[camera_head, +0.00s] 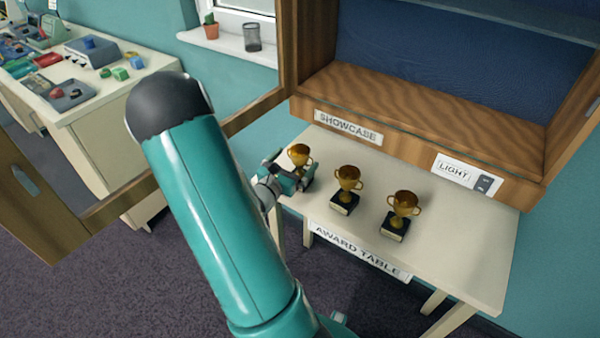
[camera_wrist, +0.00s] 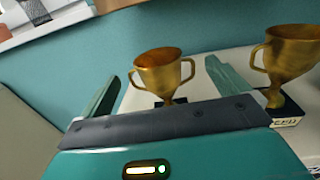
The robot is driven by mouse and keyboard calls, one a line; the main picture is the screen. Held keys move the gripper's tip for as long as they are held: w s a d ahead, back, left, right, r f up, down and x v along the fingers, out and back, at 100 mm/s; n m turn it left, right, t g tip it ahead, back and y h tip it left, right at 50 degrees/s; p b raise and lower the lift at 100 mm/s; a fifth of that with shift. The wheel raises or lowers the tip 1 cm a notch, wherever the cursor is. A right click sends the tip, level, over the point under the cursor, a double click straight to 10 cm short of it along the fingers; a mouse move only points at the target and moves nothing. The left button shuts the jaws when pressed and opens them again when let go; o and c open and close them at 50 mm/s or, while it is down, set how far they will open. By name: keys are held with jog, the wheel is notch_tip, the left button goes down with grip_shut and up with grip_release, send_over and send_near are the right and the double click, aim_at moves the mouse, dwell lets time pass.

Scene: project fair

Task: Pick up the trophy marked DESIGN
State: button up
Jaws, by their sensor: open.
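Three gold two-handled trophies on dark bases stand upright in a row on the award table (camera_head: 470,255): left (camera_head: 300,155), middle (camera_head: 347,178) and right (camera_head: 403,205). My gripper (camera_head: 290,178) is at the left trophy, open. In the wrist view, the left trophy (camera_wrist: 160,74) shows between the spread fingers of my gripper (camera_wrist: 162,70); I cannot tell whether they touch it. Its base is mostly hidden behind my gripper. The neighbouring trophy (camera_wrist: 290,62) has a plate with letters ending in "EED". No plate reading DESIGN is legible.
The wooden showcase (camera_head: 420,100) stands open and empty behind the table, its glazed door (camera_head: 105,208) swung out to the left. A light switch (camera_head: 484,184) sits on its front. A side table (camera_head: 110,103) with gadgets is at the left. The table's right end is clear.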

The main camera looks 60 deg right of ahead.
aim_at(303, 151)
jog(key=d, duration=0.5)
jog(key=shift+s+d, duration=0.15)
jog(key=shift+s, duration=0.15)
jog(key=c, duration=1.4)
jog(key=shift+c, duration=0.5)
